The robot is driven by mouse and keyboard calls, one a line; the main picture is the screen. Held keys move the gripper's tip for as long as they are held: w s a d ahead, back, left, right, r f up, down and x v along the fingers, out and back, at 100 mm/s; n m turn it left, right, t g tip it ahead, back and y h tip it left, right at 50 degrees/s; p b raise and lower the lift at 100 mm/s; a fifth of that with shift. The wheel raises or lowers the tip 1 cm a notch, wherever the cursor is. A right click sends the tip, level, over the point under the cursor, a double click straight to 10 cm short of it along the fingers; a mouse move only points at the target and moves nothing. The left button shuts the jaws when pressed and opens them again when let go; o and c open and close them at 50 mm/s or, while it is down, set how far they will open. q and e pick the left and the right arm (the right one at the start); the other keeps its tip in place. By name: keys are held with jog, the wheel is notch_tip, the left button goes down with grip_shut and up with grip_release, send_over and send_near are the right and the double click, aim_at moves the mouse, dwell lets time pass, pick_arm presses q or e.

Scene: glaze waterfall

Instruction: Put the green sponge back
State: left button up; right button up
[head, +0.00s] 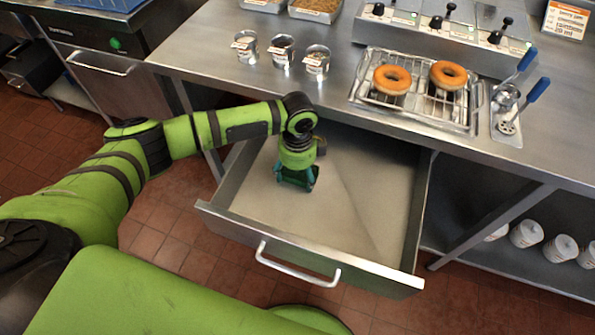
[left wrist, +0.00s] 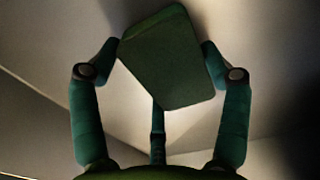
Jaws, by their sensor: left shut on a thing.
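The green sponge (left wrist: 165,60) is a dark green block held between the fingers of my left gripper in the left wrist view. It sits tilted in the grip, with a finger touching it on either side. In the head view my left gripper (head: 296,182) points down inside the open drawer (head: 350,200), over its left part. The sponge is hard to make out there, mostly hidden by the gripper. Whether it touches the drawer floor I cannot tell. My right gripper is not in view.
The drawer's front wall with its handle (head: 297,270) faces me, and the rest of its floor is bare. The steel counter (head: 225,50) above holds metal cups (head: 283,50), a rack with two doughnuts (head: 392,79) and ladles. White cups (head: 526,233) stand on the lower shelf.

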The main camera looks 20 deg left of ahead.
aim_at(298, 173)
pick_arm(q)
jog(key=shift+f, duration=0.2)
jog(key=o, duration=0.8)
notch_tip(298, 173, up, 12)
jog(key=shift+r+b, duration=0.25)
jog(key=shift+b, duration=0.1)
